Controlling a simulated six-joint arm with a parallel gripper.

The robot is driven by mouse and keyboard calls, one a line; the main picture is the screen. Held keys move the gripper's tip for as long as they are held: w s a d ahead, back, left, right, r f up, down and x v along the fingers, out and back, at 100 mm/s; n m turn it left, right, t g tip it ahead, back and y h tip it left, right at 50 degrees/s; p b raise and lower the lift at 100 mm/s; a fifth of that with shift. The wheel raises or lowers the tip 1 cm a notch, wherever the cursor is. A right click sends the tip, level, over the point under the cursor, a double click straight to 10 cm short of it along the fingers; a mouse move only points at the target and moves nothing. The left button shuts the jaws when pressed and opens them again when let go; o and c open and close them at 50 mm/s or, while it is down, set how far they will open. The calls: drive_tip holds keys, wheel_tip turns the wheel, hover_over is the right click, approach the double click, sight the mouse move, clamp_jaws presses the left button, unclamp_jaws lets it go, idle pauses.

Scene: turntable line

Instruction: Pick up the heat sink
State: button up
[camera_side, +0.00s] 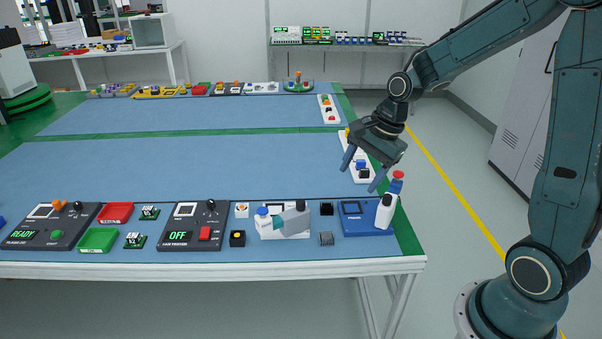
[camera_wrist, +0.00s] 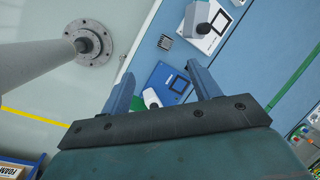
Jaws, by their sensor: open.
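The heat sink (camera_side: 326,239) is a small grey finned block lying on the blue mat near the table's front edge, left of the blue device. In the wrist view the heat sink (camera_wrist: 165,42) shows its fins, above the blue device and beyond my fingertips. My gripper (camera_side: 362,177) is open and empty, above the right end of the table, up and to the right of the heat sink. In the wrist view my two fingers (camera_wrist: 160,70) are spread apart with nothing gripped between them.
The mat's middle (camera_side: 180,165) is clear.

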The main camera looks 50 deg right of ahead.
drive_tip(key=w+d+f+m, duration=0.2)
drive_tip(key=f+m, duration=0.2)
drive_tip(key=f, duration=0.1)
drive_tip(key=w+d+f+m+y, duration=0.1)
drive_tip(key=d+f+m, duration=0.2)
drive_tip(key=f+m, duration=0.1)
drive_tip(key=shift+w+f+y, duration=0.3)
drive_tip(key=shift+w+f, duration=0.05)
drive_tip(key=shift+f, duration=0.25)
drive_tip(key=shift+a+f, duration=0.1)
hover_over(330, 235)
drive_tip(key=s+d, duration=0.1)
drive_tip(key=d, duration=0.1)
drive_tip(key=shift+s+f, duration=0.2)
drive_tip(key=shift+f, duration=3.65)
drive_tip(key=shift+f, duration=0.15)
drive_tip(key=shift+x, duration=2.5)
drive_tip(key=shift+s, duration=0.1)
drive_tip(key=c, duration=1.1)
